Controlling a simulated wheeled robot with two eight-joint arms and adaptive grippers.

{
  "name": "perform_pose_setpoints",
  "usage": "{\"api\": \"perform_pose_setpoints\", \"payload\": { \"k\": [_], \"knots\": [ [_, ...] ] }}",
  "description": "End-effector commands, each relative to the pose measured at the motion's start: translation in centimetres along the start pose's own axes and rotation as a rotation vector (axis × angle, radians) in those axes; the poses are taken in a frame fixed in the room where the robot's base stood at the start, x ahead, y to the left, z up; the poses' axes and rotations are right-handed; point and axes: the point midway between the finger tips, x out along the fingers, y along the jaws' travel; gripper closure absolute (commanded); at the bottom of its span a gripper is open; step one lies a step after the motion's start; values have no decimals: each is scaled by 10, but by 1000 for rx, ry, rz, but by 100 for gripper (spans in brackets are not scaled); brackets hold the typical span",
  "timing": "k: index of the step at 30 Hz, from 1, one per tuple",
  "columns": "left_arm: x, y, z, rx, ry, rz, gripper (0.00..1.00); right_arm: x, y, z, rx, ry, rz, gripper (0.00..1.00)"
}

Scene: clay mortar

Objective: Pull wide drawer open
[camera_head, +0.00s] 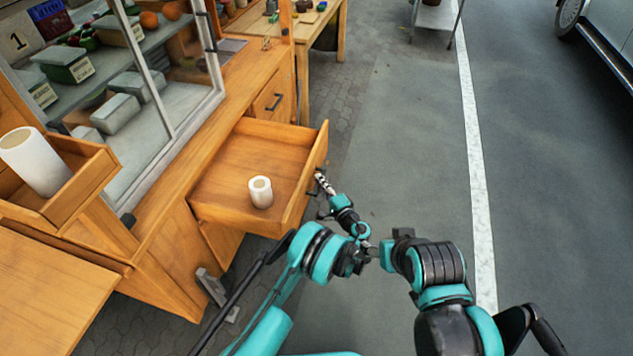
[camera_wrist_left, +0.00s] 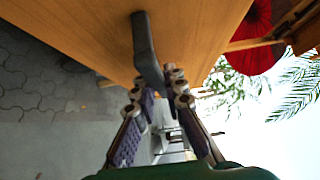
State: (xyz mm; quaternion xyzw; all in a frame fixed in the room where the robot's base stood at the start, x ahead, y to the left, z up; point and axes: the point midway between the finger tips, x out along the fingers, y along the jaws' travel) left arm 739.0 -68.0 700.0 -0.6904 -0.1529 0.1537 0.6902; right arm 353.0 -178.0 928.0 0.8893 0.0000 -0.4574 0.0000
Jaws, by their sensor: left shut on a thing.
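The wide drawer (camera_head: 235,165) of the wooden stall counter is pulled out, its inside open to view. In the left wrist view the dark handle (camera_wrist_left: 146,45) runs down between the two fingers of my left gripper (camera_wrist_left: 157,88). I cannot make out my right gripper in either view.
A smaller closed drawer with a dark handle (camera_head: 273,103) is beyond the wide one. A glass display case (camera_head: 170,130) stands on the counter. A wooden tray (camera_head: 75,195) with a white roll is at left. Paved ground (camera_head: 410,130) is clear to the right.

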Motion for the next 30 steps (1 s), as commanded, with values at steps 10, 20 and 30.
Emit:
{"api": "perform_pose_setpoints", "payload": {
  "k": [10,20,30],
  "knots": [
    [0,0,0,0,0,0,68,0,0,0,0,0,0,35],
    [0,-2,0,0,0,0,67,0,0,0,0,0,0,35],
    [0,-59,0,2,0,-4,48,0,0,0,0,0,0,35]
  ]
}}
